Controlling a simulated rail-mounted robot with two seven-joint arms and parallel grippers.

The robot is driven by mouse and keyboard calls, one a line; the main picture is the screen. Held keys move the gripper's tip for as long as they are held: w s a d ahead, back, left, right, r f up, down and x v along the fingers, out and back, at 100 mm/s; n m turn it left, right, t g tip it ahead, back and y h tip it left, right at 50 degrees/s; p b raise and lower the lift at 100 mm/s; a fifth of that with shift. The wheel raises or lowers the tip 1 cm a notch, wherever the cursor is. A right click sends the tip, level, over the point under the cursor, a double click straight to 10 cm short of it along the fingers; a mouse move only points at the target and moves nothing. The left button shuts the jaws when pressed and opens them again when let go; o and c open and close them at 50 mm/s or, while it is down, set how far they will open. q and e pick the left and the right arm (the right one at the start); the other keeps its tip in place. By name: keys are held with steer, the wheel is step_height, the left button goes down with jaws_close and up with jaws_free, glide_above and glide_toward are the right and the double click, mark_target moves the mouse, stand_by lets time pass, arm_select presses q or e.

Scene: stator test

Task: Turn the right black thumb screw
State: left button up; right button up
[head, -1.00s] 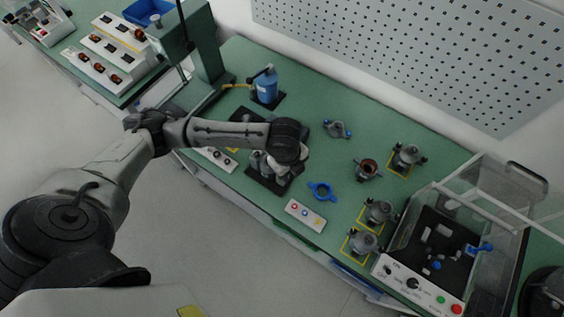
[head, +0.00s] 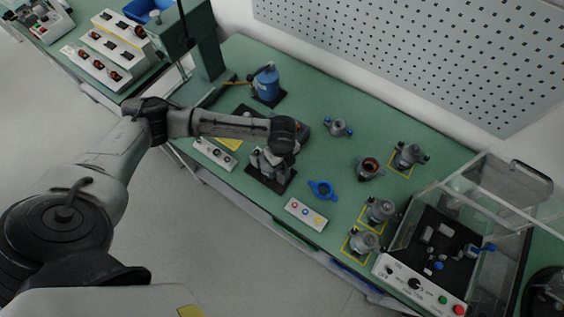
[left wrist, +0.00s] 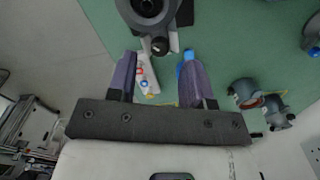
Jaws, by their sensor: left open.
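A grey fixture (head: 264,162) stands on a dark mat (head: 285,185) at the front of the green bench. In the left wrist view, the grey fixture (left wrist: 170,14) is at the top with its round dark opening. A black thumb screw (left wrist: 160,46) sticks out from its near side. My left gripper (left wrist: 159,60) is open, its two fingers apart on either side of the thumb screw's line, with nothing held. I cannot tell whether the fingers are level with the screw. In the head view, my left wrist (head: 283,135) hides part of the fixture. My right gripper is not in view.
Several grey motor parts (head: 380,210) stand farther right, near a clear-walled test box (head: 420,283).

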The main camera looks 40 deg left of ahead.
mark_target(282, 167)
arm_select(q)
steer(key=shift+f, duration=1.75)
steer(key=shift+c, duration=0.2)
jaws_close()
